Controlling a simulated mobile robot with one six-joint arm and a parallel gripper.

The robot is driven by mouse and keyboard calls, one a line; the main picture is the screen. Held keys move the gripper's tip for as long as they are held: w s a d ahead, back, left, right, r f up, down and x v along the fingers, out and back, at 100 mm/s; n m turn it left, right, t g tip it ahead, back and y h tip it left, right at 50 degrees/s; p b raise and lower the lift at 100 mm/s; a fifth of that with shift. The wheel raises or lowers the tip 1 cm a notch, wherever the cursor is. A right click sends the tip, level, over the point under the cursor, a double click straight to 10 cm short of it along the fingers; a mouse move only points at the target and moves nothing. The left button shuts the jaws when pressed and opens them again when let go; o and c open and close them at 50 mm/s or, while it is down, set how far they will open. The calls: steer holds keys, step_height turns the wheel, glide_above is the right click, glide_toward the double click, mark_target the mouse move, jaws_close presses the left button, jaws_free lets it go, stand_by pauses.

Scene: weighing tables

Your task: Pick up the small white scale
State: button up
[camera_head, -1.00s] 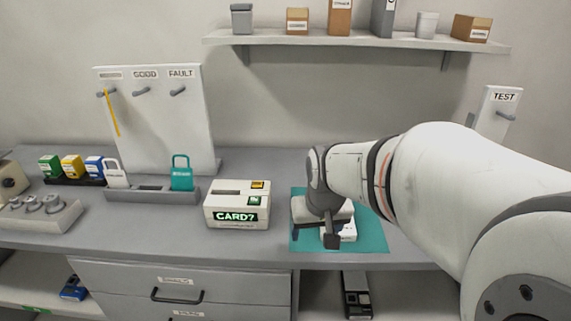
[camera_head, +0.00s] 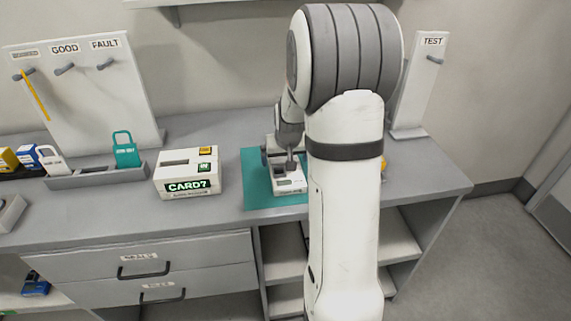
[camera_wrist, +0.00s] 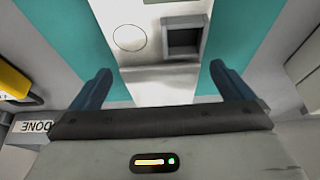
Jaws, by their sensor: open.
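The small white scale (camera_head: 290,186) sits on a teal mat (camera_head: 256,183) on the table, partly hidden by my gripper and arm. In the wrist view the white scale (camera_wrist: 150,15) lies between my fingers, with a round outline and a dark square recess on its top. My gripper (camera_wrist: 160,85) is open, with one dark finger on each side of the scale. In the head view my gripper (camera_head: 279,160) is right over the scale. I cannot tell whether the fingers touch it.
A white card box (camera_head: 188,172) reading "CARD7" stands left of the mat. Further left are a grey rack (camera_head: 95,175) with padlock-shaped tags and a hook board (camera_head: 85,85). A TEST board (camera_head: 424,80) stands at right. A yellow object (camera_wrist: 12,82) is beside a "DONE" label in the wrist view.

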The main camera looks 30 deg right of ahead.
steer(key=shift+x, duration=1.3)
steer(key=shift+c, duration=0.2)
steer(key=c, duration=1)
